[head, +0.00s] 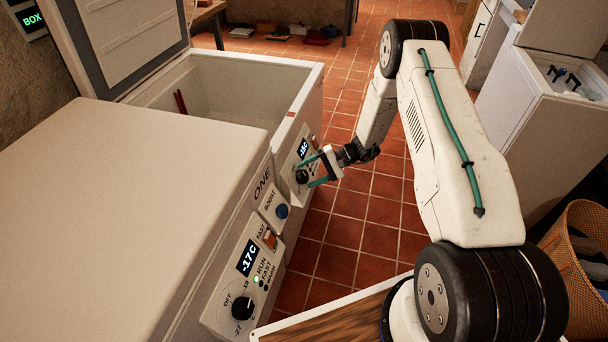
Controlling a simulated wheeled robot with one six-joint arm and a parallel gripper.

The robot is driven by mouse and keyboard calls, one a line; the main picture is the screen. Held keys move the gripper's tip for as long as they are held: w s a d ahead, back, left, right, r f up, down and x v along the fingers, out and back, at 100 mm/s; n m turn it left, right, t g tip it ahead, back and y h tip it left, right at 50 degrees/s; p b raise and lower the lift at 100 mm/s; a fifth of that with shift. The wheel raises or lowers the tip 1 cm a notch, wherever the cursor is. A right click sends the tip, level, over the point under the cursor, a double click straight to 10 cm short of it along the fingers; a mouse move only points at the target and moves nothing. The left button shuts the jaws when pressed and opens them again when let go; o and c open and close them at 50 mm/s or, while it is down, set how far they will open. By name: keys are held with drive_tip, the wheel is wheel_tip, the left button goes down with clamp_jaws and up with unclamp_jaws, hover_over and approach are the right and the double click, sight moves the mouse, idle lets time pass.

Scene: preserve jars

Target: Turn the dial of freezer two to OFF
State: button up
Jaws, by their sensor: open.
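The far chest freezer (312,95) has its lid up and a small front panel with a lit display (304,148) and a dark dial (301,177). No name is readable on it, and the dial's marks are too small or covered to read. My gripper (312,171) is open at that dial, its teal fingers above and below it; I cannot tell whether they touch it. The near freezer (130,165), lid shut, bears the word ONE. Its black dial (242,308) sits by OFF, -18 and -27 marks under a -17C display (247,257).
A blue button (282,211) and an orange switch (270,240) are on the near freezer's front. A wicker basket (582,240) and a white chest (520,105) stand at right. Tiled floor (345,230) is clear between. A wooden surface (340,325) lies at the bottom.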

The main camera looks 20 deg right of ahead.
drive_tip(key=v, duration=0.7)
drive_tip(key=shift+d+r, duration=0.2)
drive_tip(key=shift+d, duration=0.2)
